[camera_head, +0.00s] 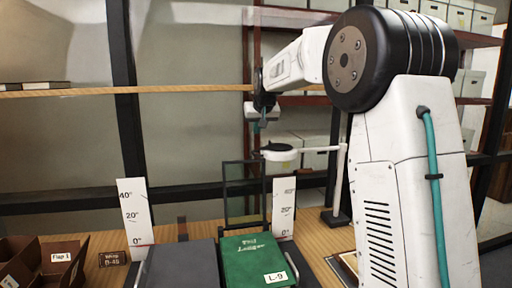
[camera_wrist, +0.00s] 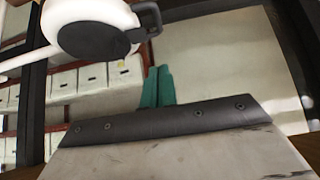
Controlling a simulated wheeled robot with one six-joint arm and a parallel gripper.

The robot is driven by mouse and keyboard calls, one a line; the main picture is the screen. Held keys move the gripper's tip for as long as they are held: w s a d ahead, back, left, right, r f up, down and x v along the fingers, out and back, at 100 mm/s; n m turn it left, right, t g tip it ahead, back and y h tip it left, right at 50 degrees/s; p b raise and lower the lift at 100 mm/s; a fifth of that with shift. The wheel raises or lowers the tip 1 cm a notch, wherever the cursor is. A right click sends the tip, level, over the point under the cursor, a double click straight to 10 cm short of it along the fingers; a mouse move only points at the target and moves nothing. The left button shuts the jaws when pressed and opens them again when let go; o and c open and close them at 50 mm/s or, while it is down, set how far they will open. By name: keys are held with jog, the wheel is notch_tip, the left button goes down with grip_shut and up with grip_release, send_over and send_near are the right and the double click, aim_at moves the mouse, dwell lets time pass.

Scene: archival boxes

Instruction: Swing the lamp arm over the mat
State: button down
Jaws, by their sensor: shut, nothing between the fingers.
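The lamp has a white post (camera_head: 340,185) on a dark base. Its white arm (camera_head: 315,150) reaches left to a round lamp head (camera_head: 279,153) with a dark top. In the wrist view the lamp head (camera_wrist: 95,38) is large at upper left, with a black handle (camera_wrist: 148,18) on its rim. My gripper (camera_head: 257,127) is above and slightly left of the lamp head. Its teal fingers (camera_wrist: 158,87) are together and empty, below the handle in the wrist view, with no clear contact. I cannot clearly identify the mat; my arm hides part of the table.
A green ledger (camera_head: 252,262) lies beside a grey board (camera_head: 179,264), between upright angle scales (camera_head: 135,212). A dark-framed clear panel (camera_head: 235,192) stands behind the ledger. An open brown box (camera_head: 42,264) is at left. Shelves with boxes (camera_head: 470,85) stand behind.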

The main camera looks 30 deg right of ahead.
jog(key=w+d, duration=0.2)
jog(key=w, duration=0.1)
jog(key=shift+d+f, duration=0.1)
jog(key=shift+f, duration=0.25)
jog(key=shift+w+d+f, duration=0.1)
jog(key=shift+w+f, duration=0.3)
jog(key=shift+f, duration=0.85)
jog(key=shift+w+d+f, duration=0.1)
jog(key=shift+w+f, duration=0.25)
jog(key=shift+f, duration=0.9)
jog(key=shift+w+d+f, duration=0.1)
jog(key=shift+w+f, duration=0.3)
jog(key=shift+f, duration=0.85)
